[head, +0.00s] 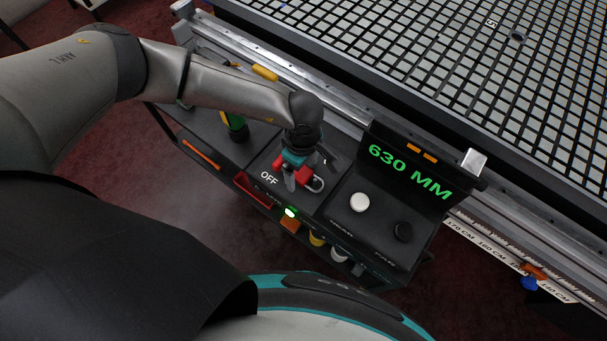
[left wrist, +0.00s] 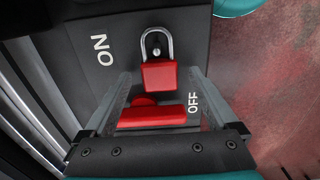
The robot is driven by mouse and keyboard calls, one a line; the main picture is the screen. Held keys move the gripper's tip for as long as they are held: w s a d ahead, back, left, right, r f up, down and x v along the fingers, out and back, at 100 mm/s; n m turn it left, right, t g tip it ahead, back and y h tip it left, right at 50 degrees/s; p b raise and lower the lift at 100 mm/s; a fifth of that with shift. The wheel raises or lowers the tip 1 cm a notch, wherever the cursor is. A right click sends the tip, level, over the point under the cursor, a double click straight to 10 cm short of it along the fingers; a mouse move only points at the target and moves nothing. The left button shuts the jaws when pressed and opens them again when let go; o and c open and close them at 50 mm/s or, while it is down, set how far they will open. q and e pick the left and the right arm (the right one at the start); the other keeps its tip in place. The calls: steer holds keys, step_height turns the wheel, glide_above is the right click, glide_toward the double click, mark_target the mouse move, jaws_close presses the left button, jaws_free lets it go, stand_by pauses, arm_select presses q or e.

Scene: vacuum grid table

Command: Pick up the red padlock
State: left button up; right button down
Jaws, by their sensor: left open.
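The red padlock (left wrist: 159,76) with its silver shackle lies on the black panel in the left wrist view, its shackle pointing away from my gripper. It also shows in the head view (head: 306,176), partly hidden by the gripper. In the head view the left gripper (head: 307,171) points down over the panel. I cannot tell whether the fingers touch the padlock. My right gripper is not in view.
The console (head: 335,215) carries a white button (head: 359,202), a black button (head: 403,232) and a display (head: 410,170) reading 630 MM.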

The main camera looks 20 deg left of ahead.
arm_select(q)
steer(key=shift+f, duration=0.4)
steer(key=shift+c, duration=0.2)
jaws_close()
stand_by(0.3)
